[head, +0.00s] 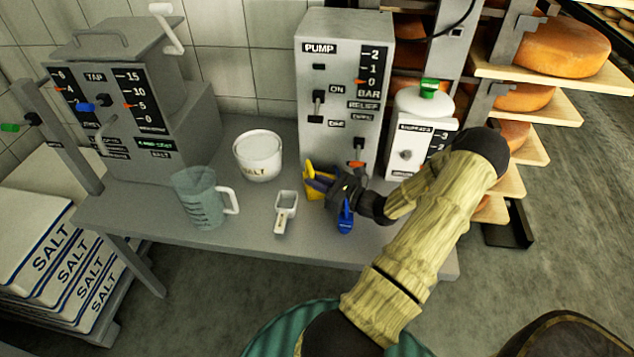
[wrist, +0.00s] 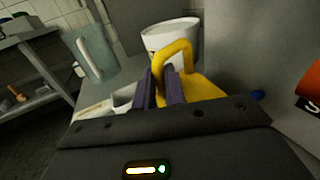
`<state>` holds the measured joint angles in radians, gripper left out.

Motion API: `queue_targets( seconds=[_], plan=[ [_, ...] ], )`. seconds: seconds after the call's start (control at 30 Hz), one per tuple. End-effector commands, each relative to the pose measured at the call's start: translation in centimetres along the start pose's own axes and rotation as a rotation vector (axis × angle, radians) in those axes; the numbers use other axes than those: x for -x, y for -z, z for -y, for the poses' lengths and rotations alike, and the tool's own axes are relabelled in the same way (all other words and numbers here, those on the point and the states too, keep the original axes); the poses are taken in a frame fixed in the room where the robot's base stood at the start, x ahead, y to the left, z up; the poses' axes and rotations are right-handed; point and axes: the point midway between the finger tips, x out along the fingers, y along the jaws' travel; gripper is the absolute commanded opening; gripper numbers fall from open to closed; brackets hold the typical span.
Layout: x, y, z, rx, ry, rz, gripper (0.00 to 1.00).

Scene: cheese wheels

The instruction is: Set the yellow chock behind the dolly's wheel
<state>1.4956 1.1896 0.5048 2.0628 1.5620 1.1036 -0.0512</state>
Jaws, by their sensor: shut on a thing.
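My gripper (head: 320,180) is over the grey bench, at the foot of the pump panel. Its purple fingers (wrist: 167,90) are shut on the yellow chock (wrist: 205,88), at its looped handle in the wrist view. In the head view the chock (head: 310,193) is partly hidden by the fingers. I cannot tell whether it touches the bench top. A grey platform (head: 103,333) under stacked salt sacks (head: 50,240) stands on the floor at lower left; it may be the dolly. No wheel of it can be made out.
On the bench (head: 255,242) are a salt tub (head: 257,158), a clear jug (head: 200,200), a white scoop (head: 286,212), the pump panel (head: 340,90) and a white canister (head: 415,130). Cheese shelves (head: 545,75) rise at right. Bare floor (head: 200,295) lies before the bench.

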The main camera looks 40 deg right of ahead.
Motion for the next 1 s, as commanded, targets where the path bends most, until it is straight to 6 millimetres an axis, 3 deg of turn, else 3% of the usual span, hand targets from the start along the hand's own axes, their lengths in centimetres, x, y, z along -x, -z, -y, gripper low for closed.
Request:
queue_targets(
  seconds=[0.17, 0.47, 1.0],
  plan=[
    [0.1, -1.6, -0.3, 0.004, 0.000, 0.002, 0.00],
    [0.1, -7.2, -0.2, 0.006, 0.000, 0.001, 0.00],
    [4.7, -7.1, -11.3, -0.005, 0.000, 0.002, 0.00]
  ],
)
